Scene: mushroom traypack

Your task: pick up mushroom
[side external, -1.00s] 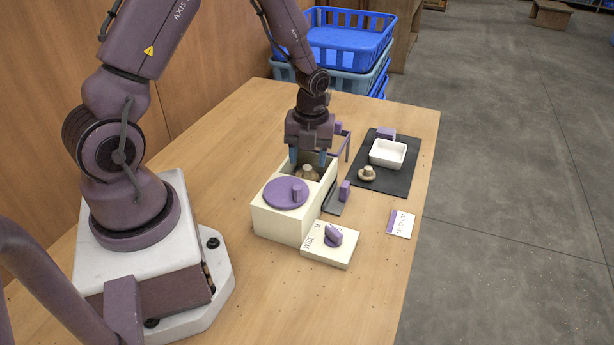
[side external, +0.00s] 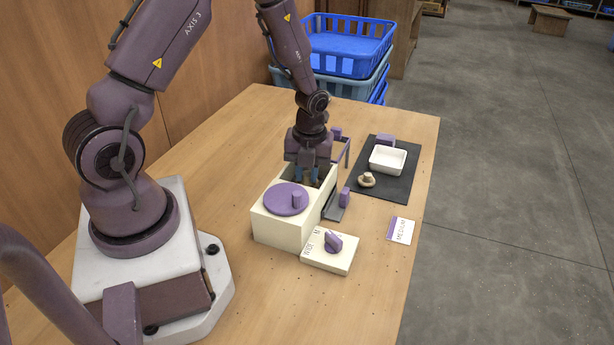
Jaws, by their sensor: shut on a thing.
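My gripper (side external: 307,176) points down into the open back part of the cream box and is shut on a mushroom. That mushroom is mostly hidden by the fingers and the box wall. The cream box (side external: 282,231) has a round purple lid or dial (side external: 283,201) on its front top. Another small tan mushroom (side external: 366,181) lies on the black mat (side external: 392,187), just in front of the white tray (side external: 388,160). The white tray looks empty.
A cream block with a purple knob (side external: 333,241) sits in front of the box. A small purple-edged card (side external: 401,230) lies to its right. A purple-ended frame stands close on the box's right. Blue crates (side external: 349,45) stand behind the table. The table's right front is clear.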

